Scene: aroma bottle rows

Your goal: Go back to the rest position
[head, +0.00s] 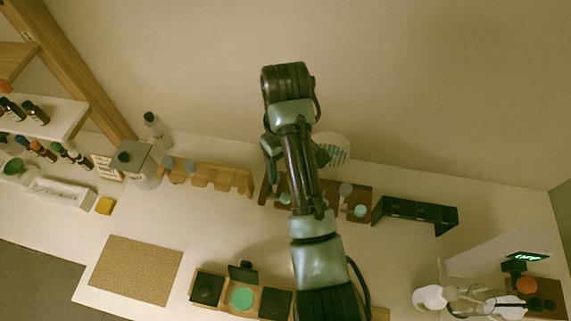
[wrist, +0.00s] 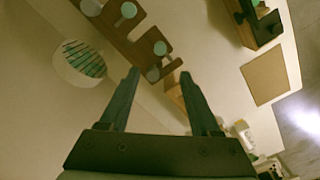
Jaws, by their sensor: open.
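My gripper (wrist: 159,73) is open in the wrist view, with its two dark fingers apart and nothing between them. In the head view my arm reaches up over the middle of the table and bends at the top, and it mostly hides the gripper. A dark brown rack (wrist: 128,48) with several teal and grey round tops lies beyond the fingertips in the wrist view. In the head view this rack (head: 330,204) is partly hidden behind my arm. I cannot tell the exact gap between fingers and rack.
A light wooden rack (head: 225,178) stands left of the arm and a black rack (head: 415,212) right of it. A white striped round object (head: 333,150) is by the wall. A cork mat (head: 135,270) and wooden tray (head: 258,300) lie in front. Glassware (head: 470,298) stands right.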

